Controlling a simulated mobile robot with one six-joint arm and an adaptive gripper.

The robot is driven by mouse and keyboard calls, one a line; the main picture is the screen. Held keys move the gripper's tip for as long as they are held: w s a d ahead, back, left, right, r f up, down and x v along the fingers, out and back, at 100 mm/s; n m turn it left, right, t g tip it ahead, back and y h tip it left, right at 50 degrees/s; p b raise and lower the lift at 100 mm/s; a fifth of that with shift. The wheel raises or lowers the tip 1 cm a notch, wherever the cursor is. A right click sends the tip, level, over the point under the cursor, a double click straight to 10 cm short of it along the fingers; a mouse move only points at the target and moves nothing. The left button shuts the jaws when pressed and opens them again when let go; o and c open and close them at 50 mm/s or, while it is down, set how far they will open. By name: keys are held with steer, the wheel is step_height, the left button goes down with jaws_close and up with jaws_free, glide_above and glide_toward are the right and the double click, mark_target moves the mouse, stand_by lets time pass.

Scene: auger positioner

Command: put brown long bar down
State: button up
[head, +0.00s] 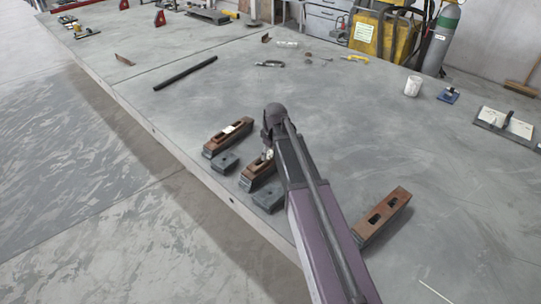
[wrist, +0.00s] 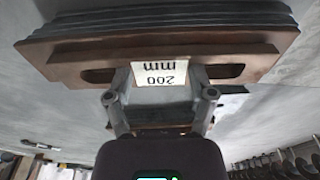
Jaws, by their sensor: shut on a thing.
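My gripper (head: 267,153) is at the middle of the near table edge, pointing down, partly hidden by my arm. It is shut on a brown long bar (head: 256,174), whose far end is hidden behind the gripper. In the wrist view my gripper (wrist: 162,80) grips the brown long bar (wrist: 90,54) at its middle, by a white "200 mm" label. A slot shows on each side of the label, and dark grey layers show along the bar's far side. The bar appears low over or on the table; I cannot tell whether it touches.
A labelled brown bar (head: 222,140) lies to the left, and a slotted brown bar (head: 383,216) to the right. Small grey blocks (head: 224,162) and (head: 268,198) sit close by. A black rod (head: 186,73) lies farther back.

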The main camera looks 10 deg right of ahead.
stand_by(0.3)
steer(key=o, duration=1.3)
steer(key=shift+c, duration=0.2)
step_height(320, 180, up, 12)
steer(key=s+p, duration=0.1)
steer(key=p, duration=1.1)
steer(key=shift+d, duration=0.45)
steer(key=shift+s, duration=0.2)
steer(key=s+m+g, duration=0.1)
steer(key=s+m, duration=0.6)
steer(key=s, duration=1.2)
steer(key=shift+a+h, duration=0.35)
steer(key=shift+h, duration=0.05)
steer(key=shift+w, duration=0.1)
